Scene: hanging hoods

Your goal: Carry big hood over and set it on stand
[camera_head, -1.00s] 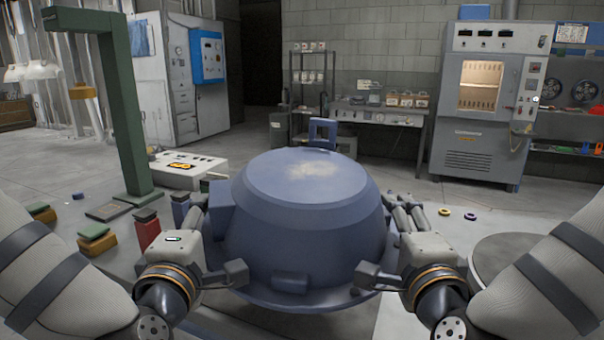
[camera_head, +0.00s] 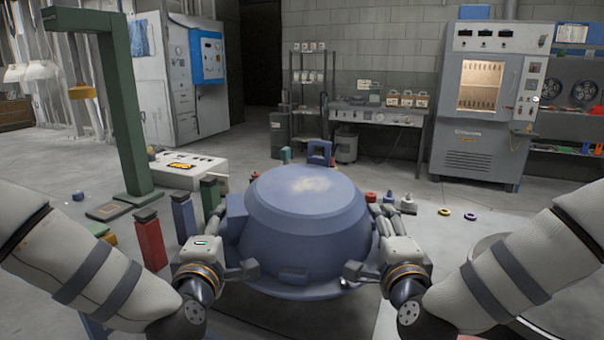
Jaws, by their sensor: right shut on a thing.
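The big hood (camera_head: 306,235) is a blue-grey dome with a wide rim, in the middle of the head view. It is held rim down between my two arms. My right gripper (camera_head: 364,240) is shut on the hood's right side. My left gripper (camera_head: 232,245) is at the left side, its fingers at the rim; its grip on the hood is partly hidden. A green post (camera_head: 125,110) with an overhanging arm stands at the left. A round grey top (camera_head: 486,248) is partly hidden behind my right arm. I cannot tell which one is the stand.
Red (camera_head: 150,240) and blue (camera_head: 184,217) blocks stand left of the hood. A white control box (camera_head: 188,172) lies beyond them. Small rings (camera_head: 444,212) lie at the right. A shelf, bench and oven cabinet (camera_head: 485,100) line the back wall. Open floor lies between.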

